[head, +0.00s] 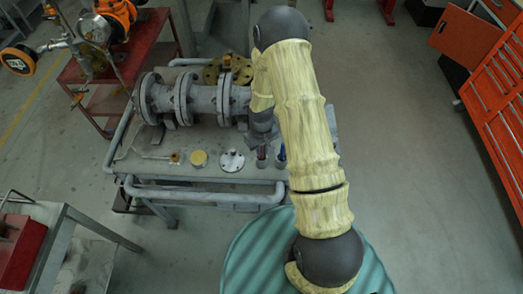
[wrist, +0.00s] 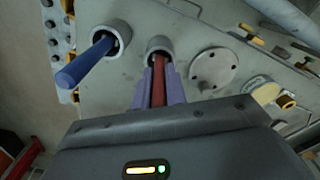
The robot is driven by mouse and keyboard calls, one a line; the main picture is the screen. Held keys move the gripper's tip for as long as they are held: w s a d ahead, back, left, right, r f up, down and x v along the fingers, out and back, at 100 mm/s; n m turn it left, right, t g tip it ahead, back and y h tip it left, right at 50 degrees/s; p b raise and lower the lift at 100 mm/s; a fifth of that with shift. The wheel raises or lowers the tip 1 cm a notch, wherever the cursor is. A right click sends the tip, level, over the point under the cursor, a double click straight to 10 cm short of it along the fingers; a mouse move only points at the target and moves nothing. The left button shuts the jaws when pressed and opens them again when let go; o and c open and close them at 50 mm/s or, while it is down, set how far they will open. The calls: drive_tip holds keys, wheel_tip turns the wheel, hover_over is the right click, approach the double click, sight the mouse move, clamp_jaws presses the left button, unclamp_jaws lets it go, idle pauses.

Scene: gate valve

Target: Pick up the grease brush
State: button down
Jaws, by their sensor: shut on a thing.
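A red handle (wrist: 158,92) stands in a grey cup (wrist: 160,47) on the bench, in the wrist view. A blue handle (wrist: 85,64) leans out of a second cup (wrist: 112,34) to its left. The lower ends of both are hidden in the cups, so I cannot tell by bristles which is the grease brush. My gripper (wrist: 159,88) is shut on the red handle, with one finger on each side, and the handle's end is still at its cup. In the head view my arm partly hides my gripper above the cups.
A round metal flange (head: 231,160) and a yellow disc (head: 198,158) lie left of the cups on the bench (head: 140,167). A flanged pipe valve (head: 195,100) lies behind them. A bent rod tool (head: 155,155) lies further left. Rails run along the bench's front.

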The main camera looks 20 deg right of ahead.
wheel_tip(320, 180, up, 10)
drive_tip(key=shift+f+b, duration=0.2)
drive_tip(key=shift+b, duration=0.85)
drive_tip(key=shift+f, duration=0.1)
